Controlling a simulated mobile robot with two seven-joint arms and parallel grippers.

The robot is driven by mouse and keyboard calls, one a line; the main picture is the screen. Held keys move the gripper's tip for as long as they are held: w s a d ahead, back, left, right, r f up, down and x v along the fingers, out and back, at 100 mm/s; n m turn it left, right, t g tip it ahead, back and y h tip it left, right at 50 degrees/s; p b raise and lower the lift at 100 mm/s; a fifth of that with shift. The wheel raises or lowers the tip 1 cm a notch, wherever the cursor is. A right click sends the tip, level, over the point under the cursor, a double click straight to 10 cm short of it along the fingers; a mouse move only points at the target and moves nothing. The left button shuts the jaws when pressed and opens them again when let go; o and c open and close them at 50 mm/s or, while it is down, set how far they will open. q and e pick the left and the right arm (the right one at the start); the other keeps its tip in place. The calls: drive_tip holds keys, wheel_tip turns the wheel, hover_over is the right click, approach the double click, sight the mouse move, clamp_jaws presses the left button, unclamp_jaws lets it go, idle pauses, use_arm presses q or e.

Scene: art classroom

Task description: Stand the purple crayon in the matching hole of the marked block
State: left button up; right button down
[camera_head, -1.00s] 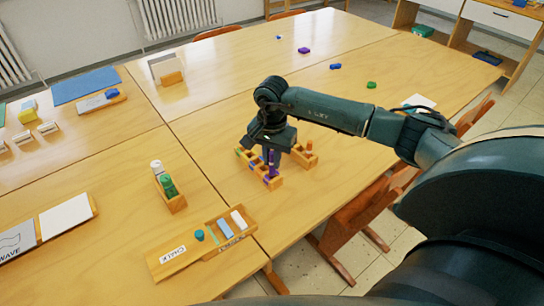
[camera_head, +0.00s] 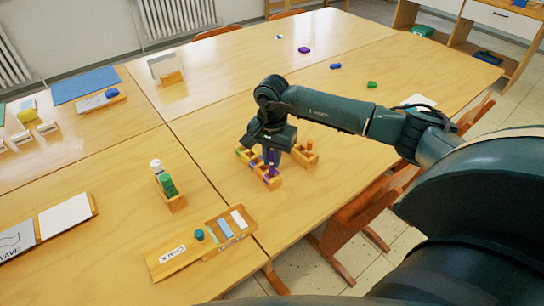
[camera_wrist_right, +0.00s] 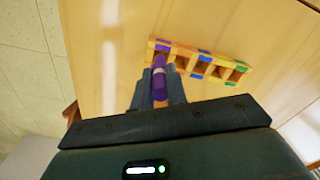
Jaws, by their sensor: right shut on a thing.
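The marked block (camera_head: 246,156) is a wooden rack on the table with coloured marks along its edges. In the right wrist view the block (camera_wrist_right: 214,57) shows square holes with purple, blue and green marks, purple at the left end. My right gripper (camera_head: 271,150) is over the block's near end, shut on the purple crayon (camera_wrist_right: 159,82). The crayon's far end overlaps the purple-marked end of the block in that view. I cannot tell whether its tip is inside the hole or above it. My left gripper is not in view.
A second small wooden block (camera_head: 305,155) stands close to the right of my gripper. A wooden holder with bottles (camera_head: 172,195) and a chalk tray (camera_head: 180,257) lie to the left and front. The table beyond is mostly clear, with a few small coloured pieces.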

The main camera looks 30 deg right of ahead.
use_arm(q)
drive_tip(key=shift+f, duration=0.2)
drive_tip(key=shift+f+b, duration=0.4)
drive_tip(key=shift+b, duration=0.15)
use_arm(e)
drive_tip(key=shift+f, duration=0.3)
use_arm(q)
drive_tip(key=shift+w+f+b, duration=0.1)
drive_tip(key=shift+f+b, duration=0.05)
drive_tip(key=shift+b, duration=0.8)
use_arm(e)
drive_tip(key=shift+f, duration=0.8)
idle(0.9)
